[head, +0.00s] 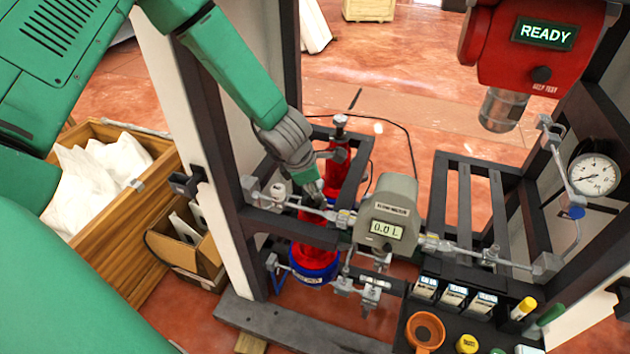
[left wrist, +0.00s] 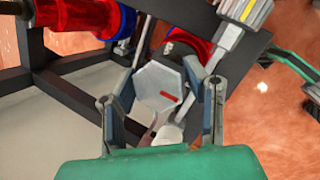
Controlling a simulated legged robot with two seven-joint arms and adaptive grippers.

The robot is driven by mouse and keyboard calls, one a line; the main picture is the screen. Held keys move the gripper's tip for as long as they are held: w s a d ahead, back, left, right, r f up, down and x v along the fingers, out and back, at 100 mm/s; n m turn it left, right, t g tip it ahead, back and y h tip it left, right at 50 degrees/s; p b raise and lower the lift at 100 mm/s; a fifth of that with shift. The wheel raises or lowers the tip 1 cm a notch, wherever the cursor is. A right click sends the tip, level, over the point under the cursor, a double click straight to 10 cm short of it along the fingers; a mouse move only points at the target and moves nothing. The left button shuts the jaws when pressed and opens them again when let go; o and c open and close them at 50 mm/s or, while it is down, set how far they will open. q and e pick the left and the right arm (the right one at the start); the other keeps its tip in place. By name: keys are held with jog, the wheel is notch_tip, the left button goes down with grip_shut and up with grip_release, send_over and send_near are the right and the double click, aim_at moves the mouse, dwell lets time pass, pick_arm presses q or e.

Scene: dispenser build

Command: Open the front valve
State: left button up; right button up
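A grey hexagonal valve knob (left wrist: 158,88) with a short red mark on its face shows in the left wrist view. It sits between the two fingers of my left gripper (left wrist: 160,110), which are spread on either side of it. I cannot tell whether the fingers touch it. In the head view my left gripper (head: 312,188) reaches down to the pipe line, left of the grey flow meter (head: 394,208) that reads 0.0 L. The gripper hides the knob there. My right gripper is in neither view.
Red cylinders with a blue collar (head: 314,270) stand below the pipe. Dark frame posts (head: 222,150) rise close to my left arm. A red unit reading READY (head: 540,45) hangs at upper right, near a pressure gauge (head: 594,175). A black tray (head: 470,318) holds small parts.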

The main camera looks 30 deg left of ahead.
pick_arm(q)
jog(key=shift+f+n+y+b, duration=0.15)
jog(key=shift+n+y+b, duration=0.3)
jog(key=shift+n, duration=0.65)
jog(key=shift+a+n, duration=0.1)
jog(key=shift+n, duration=0.5)
jog(key=shift+y, duration=0.25)
jog(key=shift+n+y, duration=0.3)
jog(key=shift+n, duration=0.6)
jog(key=shift+n+g+y, duration=0.3)
jog(key=shift+n, duration=0.5)
jog(key=n+y, duration=0.1)
jog(key=n, duration=0.2)
jog(key=shift+s+n+g, duration=0.1)
jog(key=shift+n+g, duration=0.2)
jog(key=shift+g, duration=0.1)
